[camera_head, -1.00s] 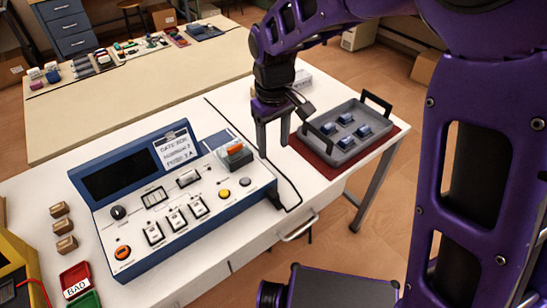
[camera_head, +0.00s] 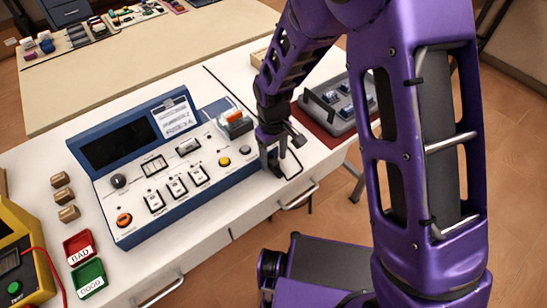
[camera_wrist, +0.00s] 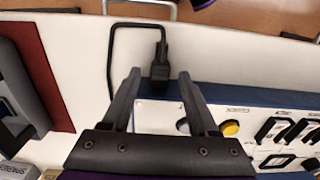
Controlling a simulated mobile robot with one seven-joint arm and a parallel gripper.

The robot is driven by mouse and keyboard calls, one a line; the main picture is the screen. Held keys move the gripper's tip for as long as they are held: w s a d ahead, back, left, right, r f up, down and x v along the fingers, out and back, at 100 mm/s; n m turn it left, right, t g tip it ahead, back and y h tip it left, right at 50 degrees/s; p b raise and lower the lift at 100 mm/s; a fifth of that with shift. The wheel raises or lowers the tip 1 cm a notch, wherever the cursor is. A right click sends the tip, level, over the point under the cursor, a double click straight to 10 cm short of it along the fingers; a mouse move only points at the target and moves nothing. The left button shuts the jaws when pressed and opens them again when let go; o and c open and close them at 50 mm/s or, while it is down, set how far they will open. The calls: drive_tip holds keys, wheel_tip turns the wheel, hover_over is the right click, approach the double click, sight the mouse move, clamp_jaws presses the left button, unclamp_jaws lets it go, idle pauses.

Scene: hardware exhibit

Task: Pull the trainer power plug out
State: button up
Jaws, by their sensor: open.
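The black power plug (camera_wrist: 160,68) sits at the blue edge of the trainer (camera_wrist: 250,98) in the wrist view, with its cord (camera_wrist: 113,50) looping away over the white table. My gripper (camera_wrist: 160,76) is open, its two dark fingertips on either side of the plug's line; I cannot tell whether they touch it. In the head view my gripper (camera_head: 275,168) is low at the right end of the blue trainer (camera_head: 150,215) and hides the plug. Part of the cord (camera_head: 297,168) shows beside it.
A grey tray (camera_head: 318,113) with blue parts stands on a red mat to the right of my gripper. The red BAD bin (camera_head: 79,247), green GOOD bin (camera_head: 88,278) and yellow tester (camera_head: 20,240) are at the left. A drawer handle (camera_head: 300,196) juts from the table front.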

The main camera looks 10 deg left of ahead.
drive_tip(key=shift+f, duration=0.4)
clamp_jaws()
idle(1.2)
